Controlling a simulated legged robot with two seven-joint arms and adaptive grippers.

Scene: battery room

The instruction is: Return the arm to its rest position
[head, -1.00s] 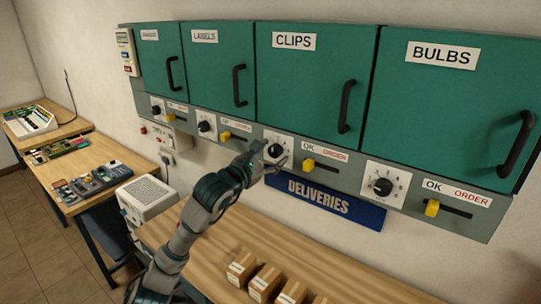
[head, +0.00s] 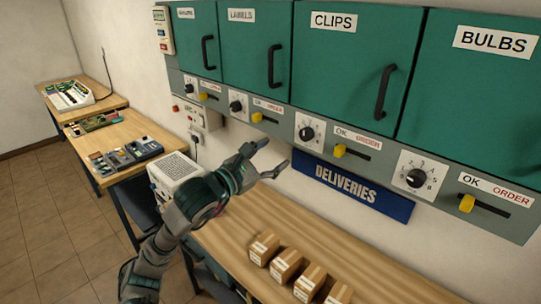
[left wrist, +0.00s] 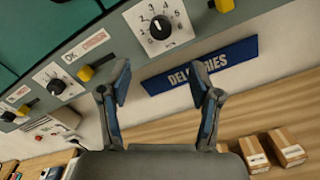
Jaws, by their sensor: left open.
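My left gripper (head: 272,160) is open and empty in the head view. It is in front of the wall, below the row of dials and to the left of the blue DELIVERIES sign (head: 352,190). The left wrist view shows its two fingers (left wrist: 162,85) spread apart with nothing between them. Beyond them are the same sign and a black dial on a white plate (left wrist: 160,27). The fingers are apart from the dial in the head view (head: 306,133). My right gripper is not in view.
Green cabinets (head: 350,60) hang above a grey strip with dials and yellow sliders (head: 339,150). Several cardboard boxes (head: 286,265) stand on the wooden bench (head: 235,235) below. A white vented box (head: 175,172) is behind my arm. Side tables (head: 125,140) with devices stand at left.

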